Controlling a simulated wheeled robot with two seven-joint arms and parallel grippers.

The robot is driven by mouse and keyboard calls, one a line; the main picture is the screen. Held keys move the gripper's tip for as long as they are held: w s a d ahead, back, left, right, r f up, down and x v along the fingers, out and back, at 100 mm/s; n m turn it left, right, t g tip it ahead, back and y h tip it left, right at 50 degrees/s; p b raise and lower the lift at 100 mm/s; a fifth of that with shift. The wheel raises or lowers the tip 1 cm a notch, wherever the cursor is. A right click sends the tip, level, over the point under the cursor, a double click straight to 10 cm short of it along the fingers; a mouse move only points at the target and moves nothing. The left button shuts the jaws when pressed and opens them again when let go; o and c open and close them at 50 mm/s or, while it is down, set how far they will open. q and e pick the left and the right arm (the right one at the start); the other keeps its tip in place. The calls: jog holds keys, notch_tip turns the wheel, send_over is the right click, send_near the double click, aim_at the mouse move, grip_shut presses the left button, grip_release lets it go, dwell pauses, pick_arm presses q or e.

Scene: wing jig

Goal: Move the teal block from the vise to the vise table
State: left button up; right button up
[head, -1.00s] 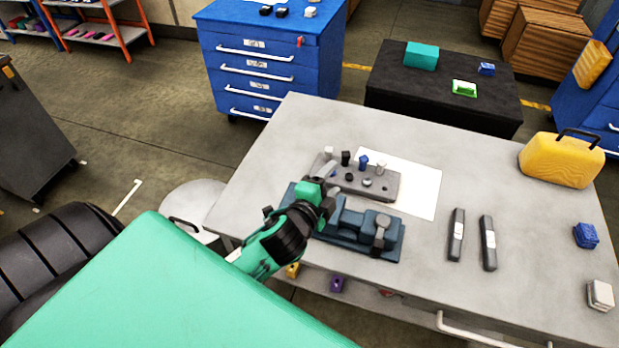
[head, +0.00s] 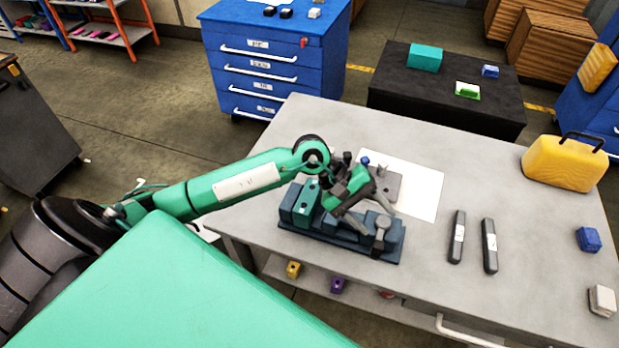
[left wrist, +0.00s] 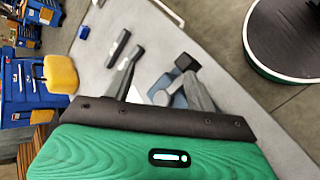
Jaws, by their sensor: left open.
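The teal block (head: 307,203) sits upright between the dark blue jaws at the left end of the vise (head: 345,236). The vise stands on the grey vise table (head: 520,240); part of the vise also shows in the left wrist view (left wrist: 172,88). My left gripper (head: 374,215) is open and empty, above the right part of the vise and to the right of the teal block, apart from it. In the left wrist view the fingers (left wrist: 161,62) are spread, and the teal block is not in sight. My right gripper is not in view.
Two dark bars (head: 457,237), a yellow case (head: 563,162) and a blue block (head: 588,239) lie right. The table's front centre is clear.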

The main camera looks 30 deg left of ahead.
aim_at(308, 196)
pick_arm(q)
jog(key=a+f+m+y, duration=0.1)
jog(key=a, duration=0.1)
jog(key=w+a+f+m+y, duration=0.1)
jog(key=a+y, duration=0.1)
jog(key=a, duration=0.1)
jog(key=a+f+m+y, duration=0.1)
jog(key=a+y, duration=0.1)
jog(key=a, duration=0.1)
jog(key=shift+w+a, duration=0.1)
jog(key=shift+w, duration=0.2)
jog(key=a+y, duration=0.1)
jog(key=a, duration=0.2)
jog(key=a+m+y, duration=0.1)
jog(key=a+y, duration=0.1)
jog(key=a, duration=0.1)
jog(key=w+a+m+g+y, duration=0.1)
jog(key=a+y, duration=0.1)
jog(key=a, duration=0.2)
jog(key=shift+w+r, duration=0.1)
jog(key=shift+r, duration=0.05)
jog(key=shift+f, duration=0.35)
notch_tip(308, 196, down, 5)
jog(key=shift+f+b, duration=0.1)
jog(key=shift+b, duration=0.7)
jog(key=shift+b, duration=0.45)
